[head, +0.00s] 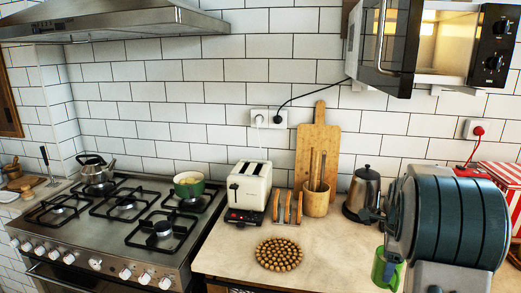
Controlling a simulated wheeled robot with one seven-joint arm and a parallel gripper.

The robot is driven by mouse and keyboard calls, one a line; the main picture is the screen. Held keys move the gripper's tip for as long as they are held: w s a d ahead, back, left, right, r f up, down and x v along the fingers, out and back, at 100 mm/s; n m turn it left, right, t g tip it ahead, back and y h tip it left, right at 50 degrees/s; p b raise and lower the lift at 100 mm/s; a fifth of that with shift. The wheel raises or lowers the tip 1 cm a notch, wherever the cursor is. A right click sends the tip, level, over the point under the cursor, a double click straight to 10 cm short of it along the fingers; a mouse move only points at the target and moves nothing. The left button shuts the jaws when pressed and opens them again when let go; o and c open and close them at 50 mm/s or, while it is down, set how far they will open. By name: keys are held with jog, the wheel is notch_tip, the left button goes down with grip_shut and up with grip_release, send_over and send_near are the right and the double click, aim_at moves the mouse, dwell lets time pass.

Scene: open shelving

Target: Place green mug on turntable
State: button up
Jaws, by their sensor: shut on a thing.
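The green mug (379,268) is at the lower right in the head view, at the front of my arm. My gripper (393,262) is shut on the mug; my own arm links hide most of the fingers and part of the mug. The microwave (422,40) hangs high on the wall at the upper right, above and behind the mug. Its door (385,40) stands open and its inside is lit. The turntable cannot be made out from this low angle.
Below the microwave, the counter (225,262) holds a metal kettle (362,190), wooden utensil pot (316,203), cutting board (318,150), toast rack (287,207), toaster (249,187) and round beaded trivet (279,255). The stove (90,250) with a green pot (189,187) stands left.

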jog(key=s+a+f+n, duration=0.2)
jog(key=a+f+n, duration=1.6)
jog(key=n, duration=0.5)
jog(key=shift+s+a+f, duration=0.25)
jog(key=shift+a+f, duration=0.15)
jog(key=shift+f, duration=0.05)
